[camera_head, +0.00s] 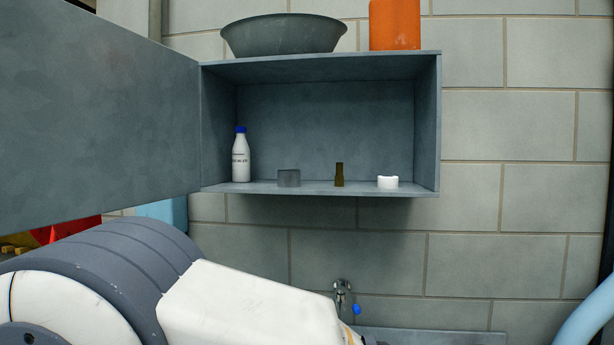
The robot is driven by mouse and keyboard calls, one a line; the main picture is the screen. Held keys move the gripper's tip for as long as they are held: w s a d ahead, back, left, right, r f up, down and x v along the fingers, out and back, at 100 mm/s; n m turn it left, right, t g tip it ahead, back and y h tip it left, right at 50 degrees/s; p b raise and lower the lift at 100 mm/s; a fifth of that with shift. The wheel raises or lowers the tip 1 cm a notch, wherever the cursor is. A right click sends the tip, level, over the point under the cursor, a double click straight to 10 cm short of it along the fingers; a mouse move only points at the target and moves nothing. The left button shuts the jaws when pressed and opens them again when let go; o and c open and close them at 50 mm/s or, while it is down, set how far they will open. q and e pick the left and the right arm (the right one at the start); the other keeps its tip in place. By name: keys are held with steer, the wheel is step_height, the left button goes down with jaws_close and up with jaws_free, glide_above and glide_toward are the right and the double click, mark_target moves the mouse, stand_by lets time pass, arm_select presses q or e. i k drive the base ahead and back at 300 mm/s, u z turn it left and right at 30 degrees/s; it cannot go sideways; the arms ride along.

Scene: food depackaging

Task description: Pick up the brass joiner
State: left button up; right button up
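A small brass-coloured upright piece, which looks like the brass joiner (339,176), stands on the floor of an open grey wall cabinet (320,188). A short grey cylinder (289,178) stands to its left and a small white ring-like piece (388,182) to its right, both apart from it. My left arm comes in from the lower left, below the cabinet, and its gripper is out of view. My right gripper is not in view.
A white bottle with a blue cap (241,158) stands at the cabinet's left. The cabinet door (90,110) is swung open to the left. A dark bowl (284,35) and an orange container (395,25) sit on top. A tap (342,292) is below.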

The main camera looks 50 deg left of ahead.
mark_target(339, 178)
steer(key=u, duration=0.85)
steer(key=i, duration=0.85)
steer(key=u, duration=0.85)
